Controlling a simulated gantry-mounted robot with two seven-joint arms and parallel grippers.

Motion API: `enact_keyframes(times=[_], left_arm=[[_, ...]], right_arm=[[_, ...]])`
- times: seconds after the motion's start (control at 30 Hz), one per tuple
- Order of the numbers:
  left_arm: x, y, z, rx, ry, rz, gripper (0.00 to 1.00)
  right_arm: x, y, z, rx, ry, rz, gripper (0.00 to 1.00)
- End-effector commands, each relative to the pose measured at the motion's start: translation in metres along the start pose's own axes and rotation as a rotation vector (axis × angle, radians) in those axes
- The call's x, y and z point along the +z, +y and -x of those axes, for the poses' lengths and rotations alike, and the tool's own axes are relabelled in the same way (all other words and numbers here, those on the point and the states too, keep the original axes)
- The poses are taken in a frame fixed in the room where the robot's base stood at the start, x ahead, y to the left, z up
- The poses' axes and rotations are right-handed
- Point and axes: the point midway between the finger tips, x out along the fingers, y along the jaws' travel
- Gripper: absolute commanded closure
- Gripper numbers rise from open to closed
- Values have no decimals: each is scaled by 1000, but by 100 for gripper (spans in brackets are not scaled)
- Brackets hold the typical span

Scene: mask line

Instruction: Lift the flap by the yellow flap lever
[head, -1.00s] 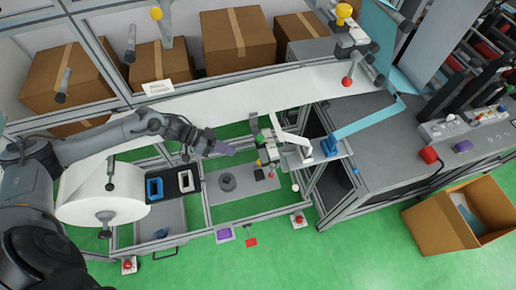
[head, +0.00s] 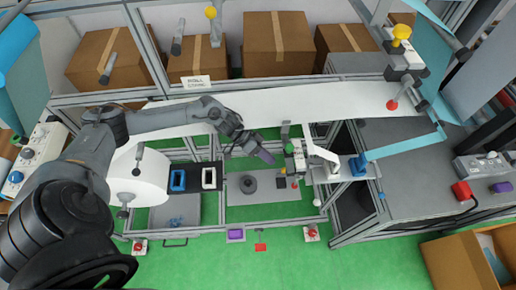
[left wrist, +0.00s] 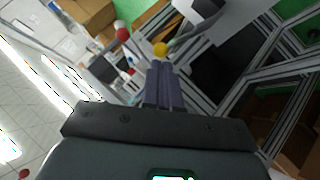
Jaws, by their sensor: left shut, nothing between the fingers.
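My left gripper (head: 270,159) reaches in from the left with its purple fingers shut and empty. It is just left of a small station with a green knob (head: 289,149). A small yellow knob (head: 284,170), which looks like the flap lever's end, is just below and right of the fingertips. In the left wrist view, a yellow ball (left wrist: 161,49) shows right beyond the shut fingers (left wrist: 160,66). I cannot tell whether they touch. The flap itself is not clearly distinguishable. My right gripper is not in view.
A red ball (left wrist: 122,34) is left of the yellow one in the left wrist view. A grey plate with a dark round part (head: 249,185) lies below the gripper. A white roll (head: 137,178) is at left. A white arm-like bracket (head: 322,152) stands just right of the station.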

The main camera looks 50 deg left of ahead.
Motion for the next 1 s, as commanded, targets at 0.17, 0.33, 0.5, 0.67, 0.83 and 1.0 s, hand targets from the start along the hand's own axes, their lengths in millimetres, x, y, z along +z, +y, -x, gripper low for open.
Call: enact_keyframes(times=[0.17,0.33,0.5,0.67,0.83,1.0], left_arm=[[-1,0,-24,0,2,-1,100],[-1,0,-36,0,1,-1,100],[0,0,-40,0,1,-1,100],[0,0,-40,-1,0,-1,100],[0,1,-40,0,0,-1,100],[2,10,-41,1,-1,2,100]], right_arm=[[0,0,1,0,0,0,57],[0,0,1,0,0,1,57],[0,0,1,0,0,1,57],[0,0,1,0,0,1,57],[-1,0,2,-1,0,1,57],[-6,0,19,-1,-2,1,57]])
